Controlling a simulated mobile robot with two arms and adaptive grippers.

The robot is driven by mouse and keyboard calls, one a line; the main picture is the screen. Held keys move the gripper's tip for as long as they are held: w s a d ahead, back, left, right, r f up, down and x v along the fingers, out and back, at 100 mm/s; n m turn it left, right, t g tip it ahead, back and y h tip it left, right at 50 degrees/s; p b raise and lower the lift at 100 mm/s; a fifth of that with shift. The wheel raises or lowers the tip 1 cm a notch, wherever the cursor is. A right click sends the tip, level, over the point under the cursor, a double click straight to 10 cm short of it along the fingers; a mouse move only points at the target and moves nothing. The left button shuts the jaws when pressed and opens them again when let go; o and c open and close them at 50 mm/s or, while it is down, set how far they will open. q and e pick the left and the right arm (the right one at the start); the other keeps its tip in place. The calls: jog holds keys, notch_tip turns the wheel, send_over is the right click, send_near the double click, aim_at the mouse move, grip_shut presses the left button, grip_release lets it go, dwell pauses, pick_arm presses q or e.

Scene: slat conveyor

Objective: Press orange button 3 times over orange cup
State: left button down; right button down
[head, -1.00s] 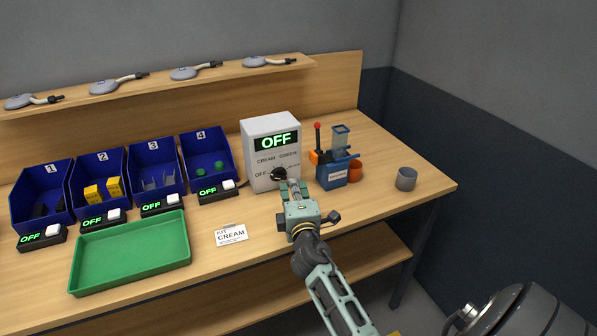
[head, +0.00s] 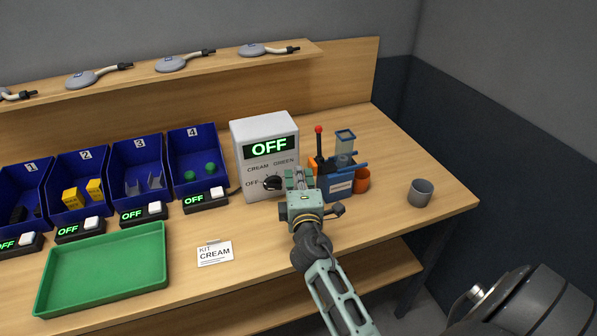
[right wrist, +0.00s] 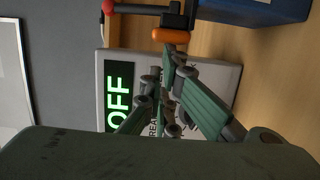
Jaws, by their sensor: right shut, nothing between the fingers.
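A blue dispenser (head: 341,188) stands right of the white control box, with a clear hopper on top and a red-knobbed lever. An orange button (right wrist: 171,35) on it shows at the top of the right wrist view; in the head view it is partly hidden. The orange cup (head: 362,181) stands at the dispenser's right side, partly hidden by it. My right gripper (head: 300,172) is shut and empty, in front of the control box's right edge, left of the dispenser. In the right wrist view its fingertips (right wrist: 170,52) appear just below the orange button; contact cannot be told. My left gripper is out of view.
The control box (head: 264,130) reads OFF and has a black knob (head: 272,183). A grey cup (head: 420,192) stands near the table's right end. Blue bins (head: 196,160), a green tray (head: 105,268) and a KIT CREAM card (head: 215,254) lie leftward.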

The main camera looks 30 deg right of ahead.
aim_at(315, 170)
jog(key=d, duration=0.4)
jog(key=shift+s+d+p, duration=0.25)
jog(key=shift+s+p, duration=0.05)
jog(key=shift+s, duration=0.1)
jog(key=shift+d, duration=0.15)
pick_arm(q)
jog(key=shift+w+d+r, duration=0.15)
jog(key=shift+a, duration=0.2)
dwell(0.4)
